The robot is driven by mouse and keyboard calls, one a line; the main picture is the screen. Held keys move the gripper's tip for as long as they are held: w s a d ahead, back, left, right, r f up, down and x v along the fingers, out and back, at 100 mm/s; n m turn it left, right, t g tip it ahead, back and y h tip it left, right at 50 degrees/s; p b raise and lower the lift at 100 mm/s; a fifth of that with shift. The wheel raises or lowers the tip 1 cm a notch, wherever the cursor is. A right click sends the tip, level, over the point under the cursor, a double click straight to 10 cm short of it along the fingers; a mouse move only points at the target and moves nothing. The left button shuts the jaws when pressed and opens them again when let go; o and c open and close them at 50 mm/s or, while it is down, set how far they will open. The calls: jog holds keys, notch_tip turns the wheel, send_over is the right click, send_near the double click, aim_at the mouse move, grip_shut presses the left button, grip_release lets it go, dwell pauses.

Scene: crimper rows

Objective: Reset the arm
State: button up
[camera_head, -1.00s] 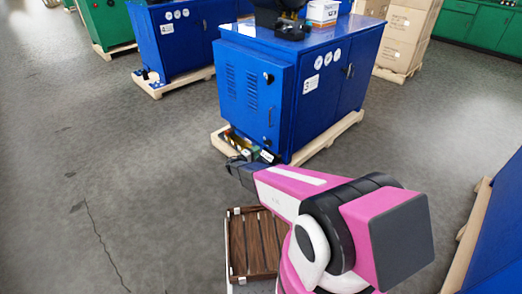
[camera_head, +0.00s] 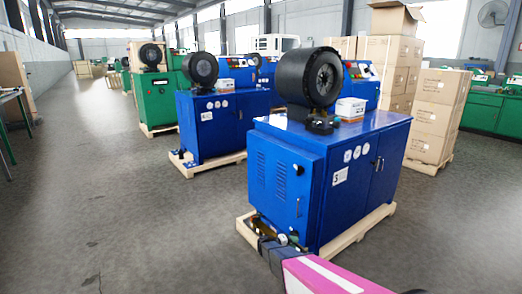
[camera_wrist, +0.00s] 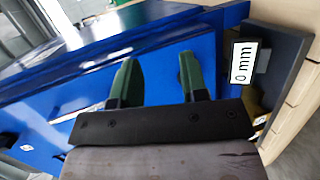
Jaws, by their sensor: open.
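My gripper (camera_wrist: 160,78) shows in the wrist view with its two green fingers apart and nothing between them. The blue side of a machine cabinet fills the view behind the fingers. In the head view my pink and white arm reaches in from the bottom right, and my gripper (camera_head: 268,243) is low in front of the near corner of the blue crimper cabinet (camera_head: 272,195). Small items (camera_head: 290,240) lie at the cabinet's foot close to the gripper. I cannot tell whether the gripper touches anything there.
The cabinet stands on a wooden pallet (camera_head: 345,240) and carries a black crimper head (camera_head: 312,77) and a white box (camera_head: 350,108). A dark plate marked "0 mm" (camera_wrist: 245,62) is right of the fingers. Stacked cartons (camera_head: 433,118) stand behind.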

jog(key=s+d+r+m+g+y, duration=0.3)
jog(key=s+d+r+g+y, duration=0.2)
jog(key=s+r, duration=0.6)
jog(key=s+a+r+y, duration=0.1)
jog(key=s+r+y, duration=0.3)
jog(key=s, duration=0.3)
jog(key=s+a+r+m+y, duration=0.1)
jog(key=s+a+r+y, duration=0.1)
jog(key=s+r+y, duration=0.3)
jog(key=shift+s+a+r+g, duration=0.2)
jog(key=shift+s+a+g, duration=0.1)
jog(key=shift+s, duration=0.9)
